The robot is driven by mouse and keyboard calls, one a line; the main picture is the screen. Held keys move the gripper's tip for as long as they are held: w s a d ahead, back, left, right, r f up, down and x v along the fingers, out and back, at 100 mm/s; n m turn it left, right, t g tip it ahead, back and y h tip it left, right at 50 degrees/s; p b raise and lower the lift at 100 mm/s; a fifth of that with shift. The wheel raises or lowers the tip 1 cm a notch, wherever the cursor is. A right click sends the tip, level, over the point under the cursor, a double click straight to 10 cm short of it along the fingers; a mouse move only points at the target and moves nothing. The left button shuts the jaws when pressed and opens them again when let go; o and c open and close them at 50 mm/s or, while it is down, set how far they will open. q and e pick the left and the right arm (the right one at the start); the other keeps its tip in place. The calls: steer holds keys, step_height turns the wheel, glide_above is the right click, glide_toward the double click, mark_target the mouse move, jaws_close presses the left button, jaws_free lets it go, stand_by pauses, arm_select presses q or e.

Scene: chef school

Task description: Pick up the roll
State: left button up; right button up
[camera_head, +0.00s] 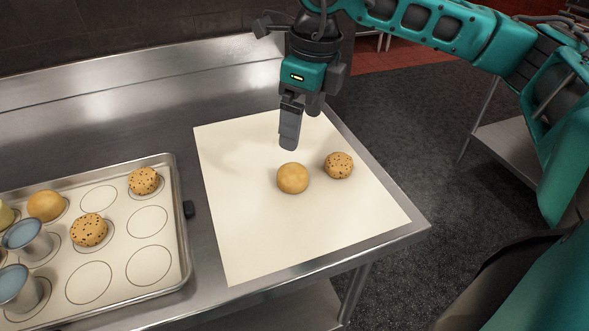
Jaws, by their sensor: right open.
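Two rolls lie on a cream sheet (265,240) on the metal table. One is a plain golden roll (293,178) near the middle of the sheet. The other is a seeded roll (339,165) just to its right and a little farther back. My right gripper (300,125) points down above the far part of the sheet, behind the plain roll and apart from both rolls. It is open and holds nothing; one finger partly hides the gap between the fingers. My left gripper is not in view.
A baking tray (183,235) with printed circles stands at the left. It holds seeded rolls (144,181), a plain roll (45,206) and metal cups (27,239). The front of the sheet is clear. The table ends at the right.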

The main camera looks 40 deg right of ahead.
mark_target(294, 168)
steer(key=f, duration=0.8)
steer(key=w+a+f, duration=0.1)
steer(key=f, duration=0.3)
steer(key=shift+f, duration=0.1)
steer(key=c, duration=1.1)
steer(key=shift+r, duration=0.2)
